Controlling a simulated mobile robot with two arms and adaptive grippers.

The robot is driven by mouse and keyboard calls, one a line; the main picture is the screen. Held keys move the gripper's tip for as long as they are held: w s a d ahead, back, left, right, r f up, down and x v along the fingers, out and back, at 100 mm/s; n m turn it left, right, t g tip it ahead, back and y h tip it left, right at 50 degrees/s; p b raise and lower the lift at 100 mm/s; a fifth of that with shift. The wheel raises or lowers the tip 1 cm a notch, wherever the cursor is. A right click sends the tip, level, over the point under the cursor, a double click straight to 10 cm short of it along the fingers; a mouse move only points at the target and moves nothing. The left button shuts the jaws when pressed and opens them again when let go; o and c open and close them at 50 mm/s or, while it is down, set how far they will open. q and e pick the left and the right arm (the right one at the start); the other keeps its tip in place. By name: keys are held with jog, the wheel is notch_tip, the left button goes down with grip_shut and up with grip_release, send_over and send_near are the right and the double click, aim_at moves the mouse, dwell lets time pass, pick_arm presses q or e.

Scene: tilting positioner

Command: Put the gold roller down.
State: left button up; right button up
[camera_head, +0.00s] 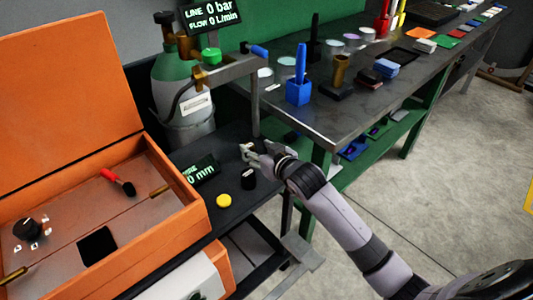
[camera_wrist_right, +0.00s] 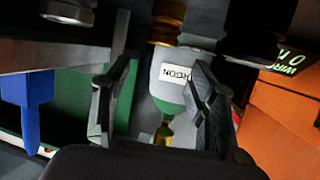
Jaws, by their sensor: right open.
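My right gripper (camera_head: 250,153) is over the black stand with the mm readout, near its far right end. In the right wrist view it is open (camera_wrist_right: 157,78), with a gap between the fingers and nothing clearly gripped. A gold, upright cylinder (camera_head: 341,70) stands on a dark base on the metal bench, well away from the gripper. A gold part (camera_wrist_right: 166,24) shows beyond the fingers in the wrist view; I cannot tell whether it is the gold roller. My left gripper is out of view.
An orange case (camera_head: 185,222) stands open at the left. The black stand bears a yellow button (camera_head: 223,201) and a black knob (camera_head: 248,178). A gas cylinder (camera_head: 180,85) stands behind. A blue holder (camera_head: 299,92) is on the metal bench (camera_head: 330,118).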

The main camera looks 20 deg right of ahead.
jog(key=v, duration=0.5)
jog(key=shift+s, duration=0.1)
dwell(0.3)
